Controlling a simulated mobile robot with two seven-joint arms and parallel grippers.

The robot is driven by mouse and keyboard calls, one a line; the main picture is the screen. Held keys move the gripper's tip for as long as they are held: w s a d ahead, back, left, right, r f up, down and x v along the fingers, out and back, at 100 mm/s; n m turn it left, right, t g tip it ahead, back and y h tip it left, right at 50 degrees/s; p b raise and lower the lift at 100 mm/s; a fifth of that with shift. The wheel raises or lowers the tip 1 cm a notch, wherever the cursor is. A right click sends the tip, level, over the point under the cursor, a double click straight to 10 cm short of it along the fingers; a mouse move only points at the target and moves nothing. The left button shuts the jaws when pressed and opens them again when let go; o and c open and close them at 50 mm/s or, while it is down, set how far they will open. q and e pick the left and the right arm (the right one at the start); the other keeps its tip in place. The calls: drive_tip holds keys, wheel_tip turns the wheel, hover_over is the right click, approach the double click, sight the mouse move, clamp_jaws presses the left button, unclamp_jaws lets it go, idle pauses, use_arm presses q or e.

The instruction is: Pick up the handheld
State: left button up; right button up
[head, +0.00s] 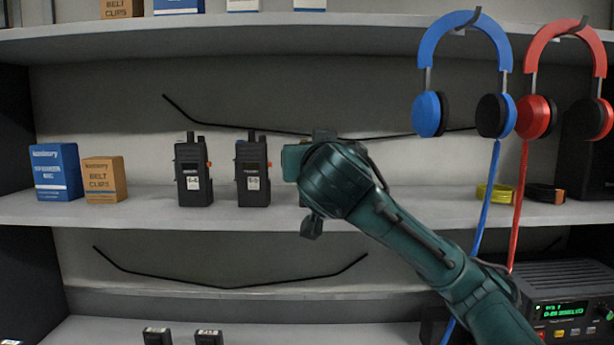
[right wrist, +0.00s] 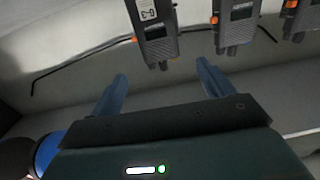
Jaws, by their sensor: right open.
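Two black handhelds stand upright on the middle shelf in the head view, a left one (head: 193,175) and one to its right (head: 252,172), each with a white label and an orange side part. My right gripper (head: 296,162) is just right of them and mostly hides what stands behind it. In the right wrist view, which looks upside down, a handheld (right wrist: 156,28) with a white label lies ahead, between the lines of my open, empty fingers (right wrist: 162,80). Two more handhelds (right wrist: 237,22) (right wrist: 299,18) are to its right. My left gripper is not in view.
A blue box (head: 56,172) and an orange box (head: 105,180) stand left on the shelf (head: 130,213). Blue headphones (head: 463,70) and red headphones (head: 565,75) hang at right with cords. A radio unit (head: 565,300) sits lower right.

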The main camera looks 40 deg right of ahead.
drive_tip(key=p+x, duration=0.3)
drive_tip(key=x, duration=0.8)
drive_tip(key=shift+w+d+f, duration=0.1)
drive_tip(key=shift+f, duration=0.05)
drive_tip(key=c, duration=1.5)
